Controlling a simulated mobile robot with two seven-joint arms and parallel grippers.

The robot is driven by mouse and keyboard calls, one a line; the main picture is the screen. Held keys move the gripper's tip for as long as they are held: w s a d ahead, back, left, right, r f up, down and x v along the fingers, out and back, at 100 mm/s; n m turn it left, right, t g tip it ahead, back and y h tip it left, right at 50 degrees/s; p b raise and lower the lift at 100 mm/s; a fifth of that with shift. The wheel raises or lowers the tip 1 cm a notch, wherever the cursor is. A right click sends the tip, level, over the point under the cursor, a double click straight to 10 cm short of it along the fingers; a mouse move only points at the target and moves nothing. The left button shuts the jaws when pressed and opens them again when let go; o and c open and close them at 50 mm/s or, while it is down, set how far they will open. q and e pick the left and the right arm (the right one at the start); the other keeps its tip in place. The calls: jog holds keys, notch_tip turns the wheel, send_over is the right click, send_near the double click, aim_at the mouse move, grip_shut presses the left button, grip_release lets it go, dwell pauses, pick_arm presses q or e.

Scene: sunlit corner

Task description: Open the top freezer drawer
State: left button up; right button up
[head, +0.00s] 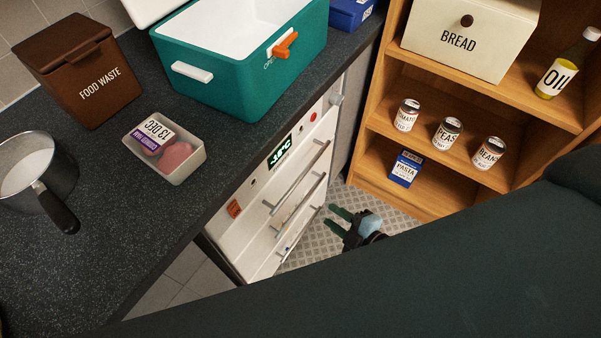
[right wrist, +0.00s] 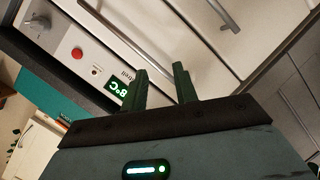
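The white freezer (head: 248,195) stands under the dark counter, with a green display (head: 280,152) on its top panel. Its drawer fronts look flush, with bar handles one below another. The top drawer handle (head: 298,178) is uppermost; in the right wrist view a bar handle (right wrist: 110,27) lies nearest the display. My right gripper (head: 333,217) is in front of the freezer, near the lower handles in the head picture. In the right wrist view its green fingers (right wrist: 160,72) are apart with nothing between them, and they point at the freezer front. My left gripper is not in view.
On the counter (head: 130,235) are a teal cooler (head: 235,88), a brown food waste bin (head: 80,72), a white tray (head: 190,172) with pink items, and a pot (head: 60,165). A wooden shelf (head: 430,195) stands right of the freezer. Patterned floor (head: 400,222) lies between.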

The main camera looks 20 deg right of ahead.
aim_at(304, 173)
jog(key=shift+w+a+f+n+g+y+b, duration=0.15)
jog(key=shift+w+a+n+y+b, duration=0.35)
jog(key=shift+w+n, duration=1.5)
jog(key=shift+w+a+r+n+g+y+b, duration=0.1)
jog(key=shift+w+a+n+y+b, duration=0.5)
jog(key=shift+w, duration=2.35)
jog(key=shift+w+a+f+n+g+y+b, duration=0.15)
jog(key=shift+w+a+n+y, duration=0.5)
jog(key=shift+w+n, duration=1.6)
jog(key=shift+w+r+m, duration=0.1)
jog(key=shift+w+m, duration=0.1)
jog(key=shift+m, duration=0.05)
jog(key=shift+c, duration=0.4)
grip_shut()
